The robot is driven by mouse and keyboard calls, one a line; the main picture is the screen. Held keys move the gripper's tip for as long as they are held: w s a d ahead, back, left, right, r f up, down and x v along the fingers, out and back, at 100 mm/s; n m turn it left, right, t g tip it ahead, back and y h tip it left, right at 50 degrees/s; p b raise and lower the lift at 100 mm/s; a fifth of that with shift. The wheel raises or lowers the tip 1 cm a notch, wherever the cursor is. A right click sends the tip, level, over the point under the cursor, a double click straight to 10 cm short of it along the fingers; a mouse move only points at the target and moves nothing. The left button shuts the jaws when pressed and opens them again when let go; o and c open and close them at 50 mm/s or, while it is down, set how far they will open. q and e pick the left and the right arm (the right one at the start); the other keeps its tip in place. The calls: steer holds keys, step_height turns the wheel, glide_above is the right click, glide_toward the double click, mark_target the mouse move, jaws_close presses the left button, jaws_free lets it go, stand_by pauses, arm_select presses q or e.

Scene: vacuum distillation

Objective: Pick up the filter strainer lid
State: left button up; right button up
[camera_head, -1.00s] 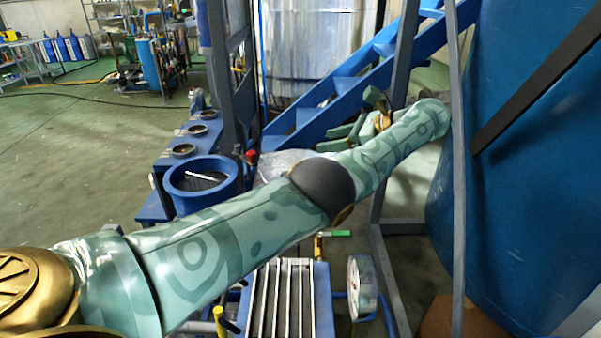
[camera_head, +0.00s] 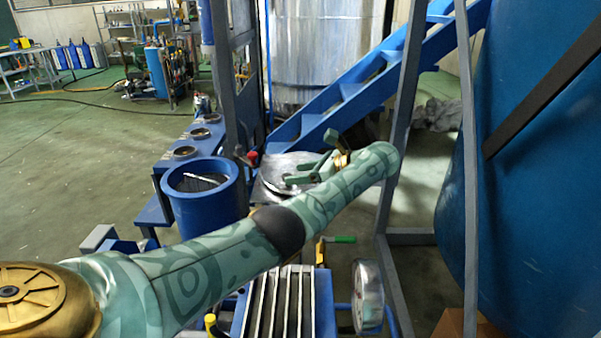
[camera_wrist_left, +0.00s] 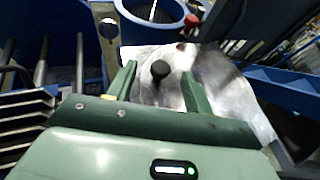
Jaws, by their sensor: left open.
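The filter strainer lid is a shiny round metal plate (camera_head: 283,165) near the middle of the head view. In the left wrist view the bright metal lid (camera_wrist_left: 220,85) has a black knob (camera_wrist_left: 160,70) on it. My left gripper (camera_head: 309,160) is over the lid in the head view, with its two green fingers apart. In the left wrist view the left gripper (camera_wrist_left: 160,70) is open, with one finger on either side of the knob. It does not visibly grip the knob. My right gripper is not in view.
A blue round container (camera_head: 204,209) stands left of the lid. A grey frame post (camera_head: 397,150) and a large blue tank (camera_head: 530,180) stand at the right. Blue stairs (camera_head: 345,90) rise behind. A round gauge (camera_head: 367,297) is at lower right.

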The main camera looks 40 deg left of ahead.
mark_target(288, 175)
arm_select(q)
steer(key=x, duration=0.3)
steer(key=b+x, duration=0.1)
steer(key=x, duration=0.2)
steer(key=shift+w+a+f, duration=0.15)
steer(key=shift+f, duration=0.15)
steer(key=shift+r, duration=0.1)
jaws_close()
